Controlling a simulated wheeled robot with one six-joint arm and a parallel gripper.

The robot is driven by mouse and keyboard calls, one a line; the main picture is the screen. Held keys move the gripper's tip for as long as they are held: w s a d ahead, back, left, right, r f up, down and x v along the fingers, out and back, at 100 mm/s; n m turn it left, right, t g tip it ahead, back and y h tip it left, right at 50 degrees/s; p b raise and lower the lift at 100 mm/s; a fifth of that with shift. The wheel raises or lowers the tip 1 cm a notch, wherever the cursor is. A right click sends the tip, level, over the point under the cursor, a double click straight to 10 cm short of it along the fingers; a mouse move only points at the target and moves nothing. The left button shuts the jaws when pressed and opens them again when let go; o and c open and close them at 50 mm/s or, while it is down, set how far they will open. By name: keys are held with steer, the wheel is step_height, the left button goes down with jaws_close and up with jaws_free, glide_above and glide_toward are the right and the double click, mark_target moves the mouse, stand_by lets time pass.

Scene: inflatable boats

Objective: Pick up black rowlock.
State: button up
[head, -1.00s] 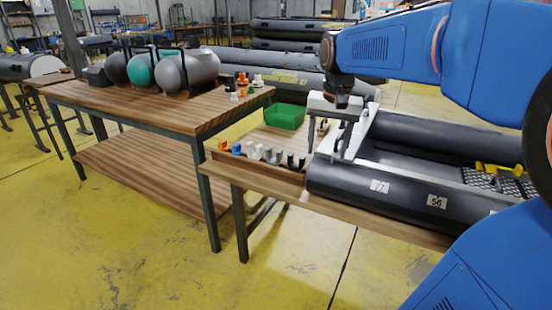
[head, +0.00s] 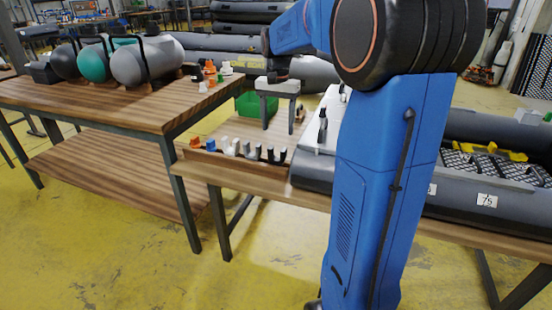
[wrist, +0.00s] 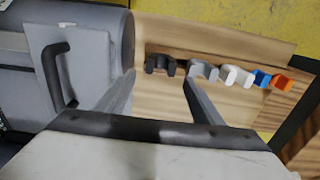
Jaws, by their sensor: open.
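The black rowlock (head: 276,159) is a small U-shaped piece at the right end of a row of rowlocks on the wooden bench. In the wrist view the black rowlock (wrist: 160,64) shows just beyond the gap between my fingers. My gripper (head: 278,127) hangs above the bench, over the right end of the row, with its fingers pointing down. It is open and empty; in the wrist view my gripper (wrist: 159,80) has its two fingers well apart. Beside the black rowlock is a grey rowlock (wrist: 203,70), then white (wrist: 237,76), blue (wrist: 262,79) and orange (wrist: 282,84) ones.
A grey inflatable boat (head: 310,172) lies close on the right of the row, with a dark handle (wrist: 52,70) on it. A green bin (head: 248,104) stands behind. A higher wooden table (head: 120,108) with tanks is at left. Bare bench lies around the rowlocks.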

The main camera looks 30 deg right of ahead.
glide_above(277, 160)
steer(key=f, duration=0.6)
steer(key=shift+s, duration=0.2)
steer(key=shift+w+f, duration=0.2)
steer(key=shift+f, duration=2.4)
steer(key=c, duration=0.9)
